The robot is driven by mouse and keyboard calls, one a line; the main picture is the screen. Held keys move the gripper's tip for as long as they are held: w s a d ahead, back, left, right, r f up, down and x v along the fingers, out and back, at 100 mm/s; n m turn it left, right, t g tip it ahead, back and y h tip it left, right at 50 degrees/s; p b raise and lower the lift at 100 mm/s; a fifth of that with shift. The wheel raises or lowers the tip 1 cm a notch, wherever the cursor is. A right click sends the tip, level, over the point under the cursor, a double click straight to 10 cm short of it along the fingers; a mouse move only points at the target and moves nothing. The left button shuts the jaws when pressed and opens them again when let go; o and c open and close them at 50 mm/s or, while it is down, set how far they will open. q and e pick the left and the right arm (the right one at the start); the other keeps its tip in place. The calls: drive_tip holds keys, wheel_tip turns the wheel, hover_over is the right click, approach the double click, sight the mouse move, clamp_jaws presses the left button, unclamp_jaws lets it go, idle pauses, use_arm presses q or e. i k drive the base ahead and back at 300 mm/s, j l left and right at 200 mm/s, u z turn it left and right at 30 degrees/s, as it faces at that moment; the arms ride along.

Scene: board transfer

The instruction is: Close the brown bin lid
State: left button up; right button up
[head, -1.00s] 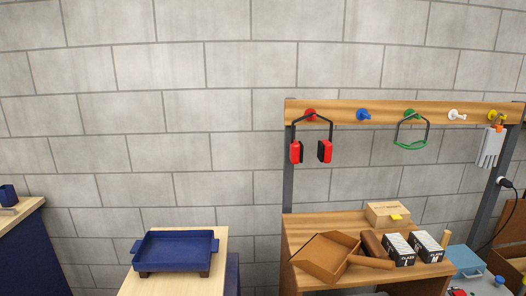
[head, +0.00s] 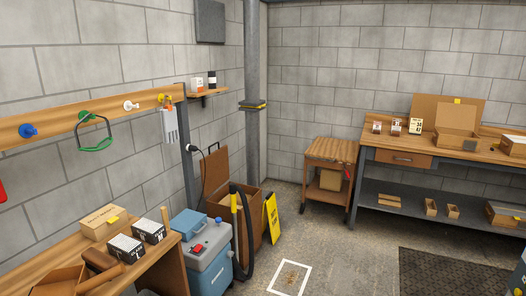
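The brown bin (head: 253,222) stands on the floor against the left wall, at the left of centre in the head view. Its brown lid (head: 216,172) is open and stands up at the bin's wall side. A black cord hangs in front of part of the lid. The grey and blue machine and its black hose hide part of the bin's front. Neither of my grippers is in view.
The grey-blue machine (head: 207,262) with its hose (head: 241,245) stands before the bin. A yellow sign (head: 271,218) stands at its right. A wooden table (head: 160,265) is at lower left. A cart (head: 330,152) and workbench (head: 400,155) stand behind. Floor between is mostly clear.

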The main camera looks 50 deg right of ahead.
sight(217, 169)
drive_tip(key=z, duration=1.2)
drive_tip(key=i+l, duration=0.9)
drive_tip(key=i+l+u, duration=0.1)
drive_tip(key=i+l, duration=0.8)
drive_tip(key=l, duration=0.15)
